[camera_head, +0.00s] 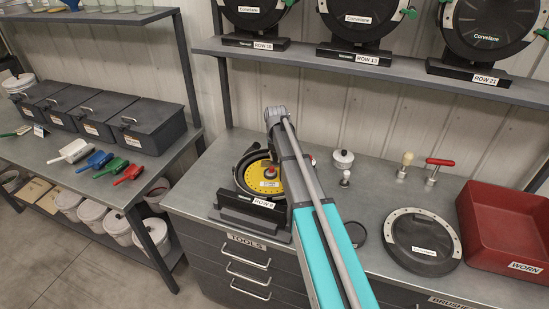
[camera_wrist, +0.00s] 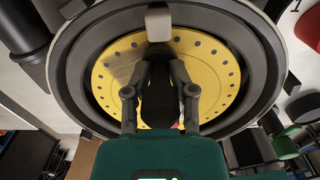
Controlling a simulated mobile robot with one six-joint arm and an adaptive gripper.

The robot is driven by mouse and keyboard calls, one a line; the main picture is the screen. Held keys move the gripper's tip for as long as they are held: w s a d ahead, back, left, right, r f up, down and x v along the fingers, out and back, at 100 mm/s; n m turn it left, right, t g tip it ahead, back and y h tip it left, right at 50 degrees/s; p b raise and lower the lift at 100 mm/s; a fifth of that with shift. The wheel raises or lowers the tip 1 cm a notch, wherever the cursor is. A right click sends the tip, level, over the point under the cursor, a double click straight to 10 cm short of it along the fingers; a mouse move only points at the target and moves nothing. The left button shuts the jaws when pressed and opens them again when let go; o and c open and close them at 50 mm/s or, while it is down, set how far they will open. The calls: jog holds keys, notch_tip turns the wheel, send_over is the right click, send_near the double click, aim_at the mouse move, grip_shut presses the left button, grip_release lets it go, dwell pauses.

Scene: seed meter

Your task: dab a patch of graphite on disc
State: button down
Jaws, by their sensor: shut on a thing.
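The yellow disc (camera_head: 255,181) with a ring of holes sits in a dark round housing on the bench, behind the ROW 8 label. In the wrist view the disc (camera_wrist: 222,75) fills the middle, with a greyish shade at its left that may be shadow. My gripper (camera_wrist: 160,68) is over the disc, its two fingers shut on a dark rounded thing (camera_wrist: 158,104). What that thing is, and whether it touches the disc, I cannot tell. In the head view my arm hides the gripper and the disc's right side. No graphite patch can be made out for sure.
A shelf (camera_head: 385,63) with meters runs above.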

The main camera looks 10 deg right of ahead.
aim_at(260, 163)
jog(key=shift+s+d, duration=0.25)
jog(key=shift+d, duration=0.5)
jog(key=shift+s+d, duration=0.25)
jog(key=shift+d, duration=0.5)
jog(key=shift+a, duration=0.1)
jog(key=shift+w+a, duration=0.3)
jog(key=shift+a, duration=0.45)
jog(key=shift+w+a, duration=0.25)
jog(key=shift+a, duration=0.45)
jog(key=shift+a, duration=0.15)
jog(key=shift+w+a, duration=0.25)
jog(key=shift+a, duration=0.45)
jog(key=shift+w+a, duration=0.2)
jog(key=shift+a, duration=0.5)
jog(key=shift+a, duration=0.1)
jog(key=shift+w+a, duration=0.25)
jog(key=shift+a, duration=0.5)
jog(key=shift+w+a, duration=0.25)
jog(key=shift+a, duration=0.45)
jog(key=shift+d, duration=0.1)
